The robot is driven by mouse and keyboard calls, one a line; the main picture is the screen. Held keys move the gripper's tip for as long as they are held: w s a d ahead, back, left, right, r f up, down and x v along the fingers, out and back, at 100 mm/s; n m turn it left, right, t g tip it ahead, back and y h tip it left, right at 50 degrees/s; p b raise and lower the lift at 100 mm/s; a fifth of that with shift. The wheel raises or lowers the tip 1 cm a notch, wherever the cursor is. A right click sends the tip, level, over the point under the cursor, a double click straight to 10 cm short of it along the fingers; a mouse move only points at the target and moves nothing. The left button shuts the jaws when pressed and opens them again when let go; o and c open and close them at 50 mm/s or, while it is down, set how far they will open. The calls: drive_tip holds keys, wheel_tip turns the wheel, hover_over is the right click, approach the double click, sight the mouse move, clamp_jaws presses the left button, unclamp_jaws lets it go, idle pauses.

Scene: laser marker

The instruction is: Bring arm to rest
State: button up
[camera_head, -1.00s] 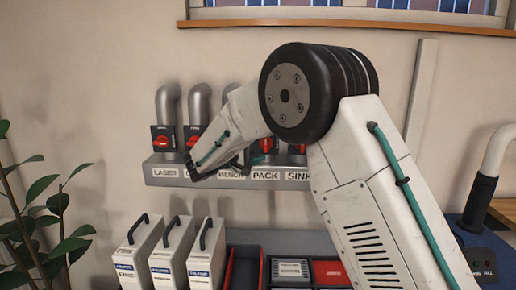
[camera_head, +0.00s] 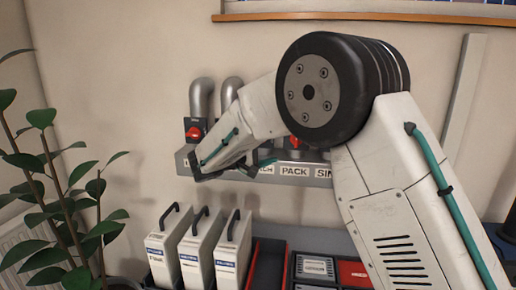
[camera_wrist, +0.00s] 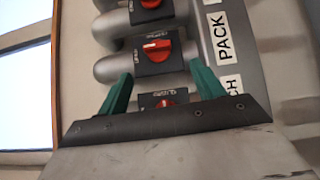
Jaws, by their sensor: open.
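My gripper shows in the wrist view (camera_wrist: 160,88) with its two teal fingers spread apart and nothing held between them. Beyond the fingers are black switch boxes with red knobs; one red knob (camera_wrist: 158,48) sits just past the gap and another (camera_wrist: 165,102) shows between the fingers. In the head view my arm is bent at the elbow, and my gripper (camera_head: 238,165) is in front of the grey switch rail (camera_head: 318,176), covering part of its labels. I cannot tell from this view whether it touches the rail.
A leafy plant (camera_head: 62,190) stands at the left. White handled cases (camera_head: 198,252) stand below the rail, beside a red-and-black tray (camera_head: 268,268) and labelled boxes (camera_head: 315,268). A window sill (camera_head: 400,17) runs above.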

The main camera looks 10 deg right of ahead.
drive_tip(key=s+d+f+g+y, duration=0.3)
drive_tip(key=s+d+g, duration=0.1)
drive_tip(key=s, duration=0.4)
drive_tip(key=s+d+f+g+y, duration=0.2)
drive_tip(key=s+d+f+g, duration=0.15)
drive_tip(key=s, duration=0.45)
drive_tip(key=s+d+m+y, duration=0.1)
drive_tip(key=s+m+y, duration=0.1)
drive_tip(key=s, duration=0.8)
drive_tip(key=s+d+r+m+y, duration=0.1)
drive_tip(key=s+y, duration=0.4)
drive_tip(key=s, duration=0.5)
drive_tip(key=s+d+r+m+y, duration=0.1)
drive_tip(key=s+d+m+y, duration=0.2)
drive_tip(key=s, duration=0.7)
drive_tip(key=shift+r+t+y, duration=0.15)
drive_tip(key=shift+t+y, duration=0.2)
drive_tip(key=shift+y, duration=0.15)
